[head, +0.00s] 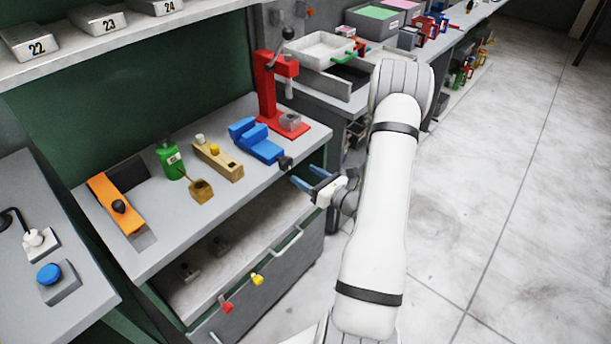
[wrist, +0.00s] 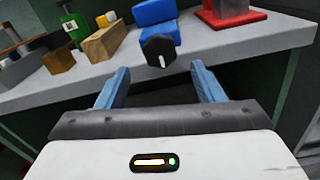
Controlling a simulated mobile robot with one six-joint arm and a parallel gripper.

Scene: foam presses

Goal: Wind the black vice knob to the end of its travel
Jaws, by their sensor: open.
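The black vice knob (head: 285,162) sits at the front end of the blue vice (head: 256,140), at the bench's front edge. In the wrist view the knob (wrist: 158,52) faces me, dark and many-sided, with a white mark that stands nearly upright. The blue vice (wrist: 155,14) shows behind it. My gripper (head: 302,180) is open and empty, just in front of the knob. In the wrist view the fingers of my gripper (wrist: 160,80) stand apart, one to each side below the knob, and do not touch it.
A red press (head: 275,90) stands right of the vice. Below the bench is an open drawer (head: 295,245). The floor at right is clear.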

